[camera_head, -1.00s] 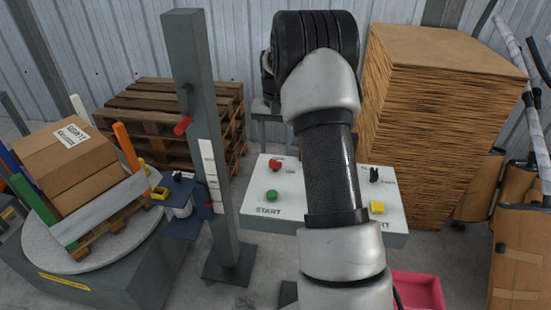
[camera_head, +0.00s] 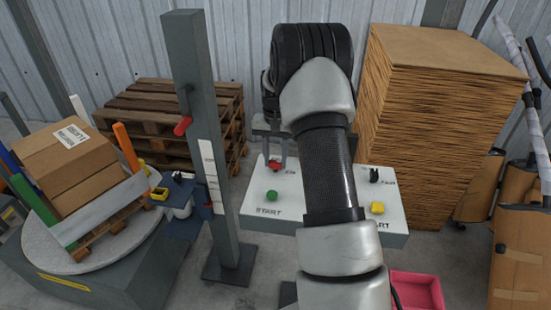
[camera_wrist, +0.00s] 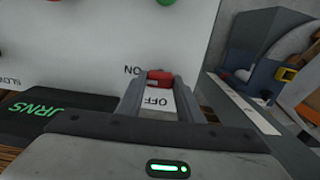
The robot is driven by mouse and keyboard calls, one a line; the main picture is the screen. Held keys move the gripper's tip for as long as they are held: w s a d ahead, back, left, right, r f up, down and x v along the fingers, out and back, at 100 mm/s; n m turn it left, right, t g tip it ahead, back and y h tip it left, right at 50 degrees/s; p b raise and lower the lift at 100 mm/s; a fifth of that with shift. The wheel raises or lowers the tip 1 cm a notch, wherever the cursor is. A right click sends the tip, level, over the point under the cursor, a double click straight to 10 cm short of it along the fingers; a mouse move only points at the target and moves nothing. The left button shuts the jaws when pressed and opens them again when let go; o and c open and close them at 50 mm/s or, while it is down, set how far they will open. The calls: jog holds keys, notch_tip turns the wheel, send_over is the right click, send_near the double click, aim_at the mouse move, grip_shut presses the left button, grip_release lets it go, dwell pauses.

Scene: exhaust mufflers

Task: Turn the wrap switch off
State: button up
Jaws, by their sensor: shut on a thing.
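The wrap switch, a small red knob (camera_head: 274,165), is at the back left of the white control panel (camera_head: 255,224). In the wrist view the red switch (camera_wrist: 160,77) sits between my fingertips, with upside-down "ON" beside it and "OFF" between my fingers. My gripper (camera_wrist: 160,83) is shut on it, one finger on each side. In the head view my gripper (camera_head: 273,158) reaches down behind my arm to the switch. I cannot tell clearly which setting the switch is at.
A green START button (camera_head: 272,196) is in front of the switch. A yellow button (camera_head: 377,208) and a black knob (camera_head: 374,175) are at the panel's right. A grey post (camera_head: 200,140) stands left of it, and a cardboard stack (camera_head: 435,120) behind right.

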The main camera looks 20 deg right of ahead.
jog(key=shift+n, duration=0.3)
jog(key=n, duration=0.8)
jog(key=shift+n, duration=0.4)
jog(key=n, duration=0.4)
jog(key=shift+n+p, duration=0.3)
jog(key=shift+p, duration=0.05)
jog(key=shift+n, duration=1.9)
jog(key=shift+w+p, duration=0.1)
jog(key=shift+p, duration=0.2)
jog(key=o, duration=1.1)
